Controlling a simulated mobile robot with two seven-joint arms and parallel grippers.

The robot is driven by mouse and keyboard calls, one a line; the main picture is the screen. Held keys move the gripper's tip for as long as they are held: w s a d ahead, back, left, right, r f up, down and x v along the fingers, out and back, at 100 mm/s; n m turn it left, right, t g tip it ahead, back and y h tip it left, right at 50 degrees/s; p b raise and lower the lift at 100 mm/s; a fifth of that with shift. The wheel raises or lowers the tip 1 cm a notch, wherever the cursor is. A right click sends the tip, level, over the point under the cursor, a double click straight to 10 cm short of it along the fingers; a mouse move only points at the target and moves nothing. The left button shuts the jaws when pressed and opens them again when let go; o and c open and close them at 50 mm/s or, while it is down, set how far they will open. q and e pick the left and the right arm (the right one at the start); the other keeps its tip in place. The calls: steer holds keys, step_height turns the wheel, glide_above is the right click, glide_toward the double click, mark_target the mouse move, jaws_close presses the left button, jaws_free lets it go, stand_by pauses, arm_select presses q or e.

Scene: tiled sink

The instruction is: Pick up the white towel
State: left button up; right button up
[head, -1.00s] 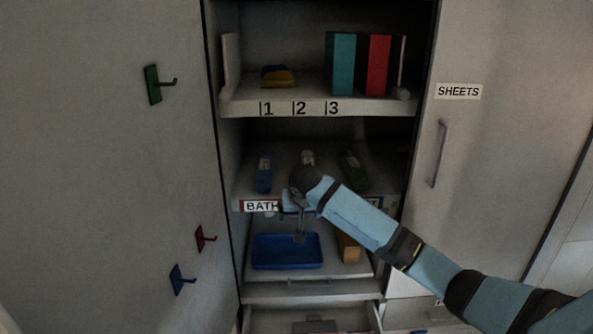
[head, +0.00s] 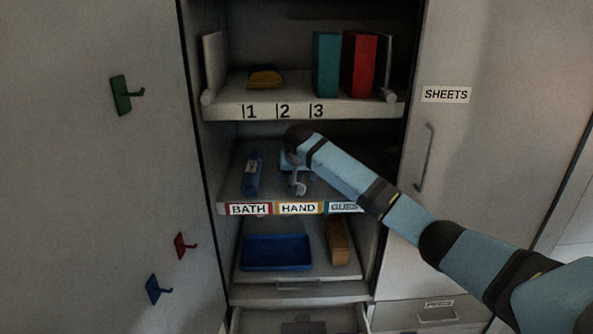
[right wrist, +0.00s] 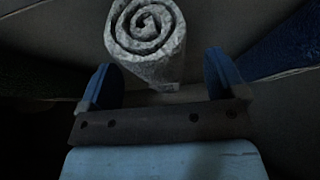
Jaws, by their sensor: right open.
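The white towel (right wrist: 150,42) is a rolled, speckled white-grey bundle with its spiral end towards me in the right wrist view. My right gripper (right wrist: 158,66) is open. Its two blue fingers stand either side of the near end of the roll, with the roll nearer the left finger. I cannot tell whether they touch it. In the head view my right gripper (head: 297,182) is at the middle shelf, over the HAND label, and hides the towel. My left gripper is not in view.
A blue item (head: 252,176) stands on the middle shelf left of the gripper; blue also shows in the wrist view (right wrist: 285,42). A shelf with books (head: 360,65) is above. A blue tray (head: 277,252) and a brown box (head: 337,240) are below.

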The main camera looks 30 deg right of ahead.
steer(key=w+d, duration=0.1)
steer(key=w+p, duration=0.1)
steer(key=w, duration=0.1)
steer(key=w+d, duration=0.1)
steer(key=shift+w+d+f+p, duration=0.2)
steer(key=shift+d+f+p, duration=0.1)
steer(key=shift+p, duration=0.1)
steer(key=shift+f, duration=0.15)
steer(key=c, duration=1)
